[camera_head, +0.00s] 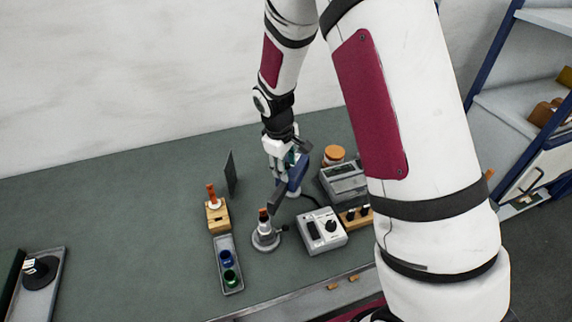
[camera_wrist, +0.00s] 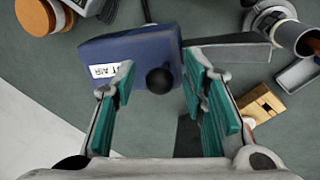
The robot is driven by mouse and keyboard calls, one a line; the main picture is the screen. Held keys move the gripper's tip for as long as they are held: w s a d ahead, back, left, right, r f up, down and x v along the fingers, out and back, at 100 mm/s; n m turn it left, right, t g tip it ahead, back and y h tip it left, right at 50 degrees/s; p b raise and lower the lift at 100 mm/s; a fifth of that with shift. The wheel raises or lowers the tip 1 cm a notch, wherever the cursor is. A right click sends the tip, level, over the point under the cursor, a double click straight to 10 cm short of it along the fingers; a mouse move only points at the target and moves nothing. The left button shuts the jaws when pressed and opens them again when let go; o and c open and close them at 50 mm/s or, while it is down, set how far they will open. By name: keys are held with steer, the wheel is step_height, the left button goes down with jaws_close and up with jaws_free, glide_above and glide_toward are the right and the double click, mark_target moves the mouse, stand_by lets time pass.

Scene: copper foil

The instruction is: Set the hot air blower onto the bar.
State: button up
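The hot air blower is a blue box (camera_head: 298,172) with a dark flat nozzle (camera_head: 277,199), below my gripper (camera_head: 287,158) in the head view. In the wrist view the blue body (camera_wrist: 130,55) carries a white label and a round black knob, and the nozzle (camera_wrist: 232,52) points right. My gripper's teal-padded fingers (camera_wrist: 165,92) are apart, with the knob between and beyond them; neither visibly clamps the blower. A low wooden strip with dark knobs (camera_head: 357,216) stands partly behind my arm; I cannot tell whether it is the bar.
A round metal stand (camera_head: 265,238) holds a copper-topped cylinder below the nozzle. A white control box (camera_head: 321,231), grey device (camera_head: 343,181) and orange-lidded jar (camera_head: 334,154) stand to the right. Left are a wooden block (camera_head: 217,217), dark upright panel (camera_head: 230,173) and tray of cups (camera_head: 238,277).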

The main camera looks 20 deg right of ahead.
mark_target(281, 183)
step_height(281, 183, up, 12)
steer(key=s+a, duration=0.1)
steer(key=a, duration=0.1)
steer(key=shift+s, duration=0.2)
steer(key=shift+f, duration=0.1)
stand_by(0.3)
steer(key=s+d+r+m+t+y, duration=0.15)
steer(key=s+r+m, duration=0.25)
steer(key=s+r, duration=0.7)
steer(key=s+r+m+t+b, duration=0.1)
steer(key=s+r+m+t, duration=0.2)
steer(key=s, duration=0.9)
steer(key=shift+s+r+b, duration=0.35)
steer(key=shift+r, duration=0.3)
stand_by(0.3)
